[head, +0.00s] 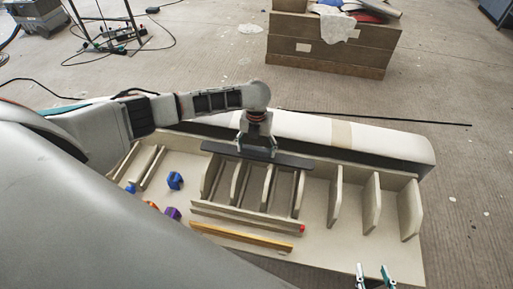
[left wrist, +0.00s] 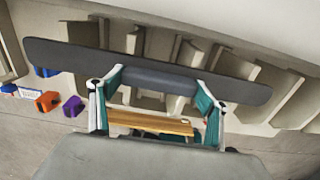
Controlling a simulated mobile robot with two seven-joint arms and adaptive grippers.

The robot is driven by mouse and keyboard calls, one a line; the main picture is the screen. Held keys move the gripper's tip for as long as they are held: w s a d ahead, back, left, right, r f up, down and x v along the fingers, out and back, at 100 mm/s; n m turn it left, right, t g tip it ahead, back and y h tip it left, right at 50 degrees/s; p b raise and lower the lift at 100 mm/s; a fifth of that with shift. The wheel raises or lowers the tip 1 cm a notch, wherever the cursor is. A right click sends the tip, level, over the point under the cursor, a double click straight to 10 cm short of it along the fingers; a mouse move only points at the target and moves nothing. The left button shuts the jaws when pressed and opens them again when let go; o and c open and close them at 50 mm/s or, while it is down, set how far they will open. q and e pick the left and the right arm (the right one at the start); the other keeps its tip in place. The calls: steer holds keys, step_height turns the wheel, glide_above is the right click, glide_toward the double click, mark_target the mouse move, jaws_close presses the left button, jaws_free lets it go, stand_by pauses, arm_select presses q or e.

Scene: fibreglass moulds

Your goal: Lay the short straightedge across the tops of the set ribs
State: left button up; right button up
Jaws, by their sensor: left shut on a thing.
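The short straightedge is a dark grey bar (head: 290,159); it also spans the left wrist view (left wrist: 62,55). My left gripper (head: 256,148) is shut on its middle from above, and its two fingers show in the left wrist view (left wrist: 155,85). The bar is over the tops of several upright set ribs (head: 237,182) in the pale mould tray (head: 325,240). Whether it touches them I cannot tell. My right gripper (head: 374,271) is at the bottom right edge, its fingers apart and nothing between them.
More upright ribs (head: 371,203) stand to the right. A wooden strip (head: 240,236) lies in front, with blue (head: 175,180), orange and purple (head: 172,213) small pieces to the left. A long pale curved mould (head: 300,130) lies behind the tray. A wooden crate (head: 330,48) stands farther back.

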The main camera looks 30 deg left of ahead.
arm_select(q)
steer(key=shift+f, duration=0.45)
arm_select(e)
steer(key=shift+s+d+f, duration=0.2)
steer(key=shift+d+f, duration=0.05)
steer(key=shift+f, duration=0.45)
arm_select(q)
steer(key=shift+f+b, duration=0.3)
arm_select(e)
steer(key=shift+f, duration=0.1)
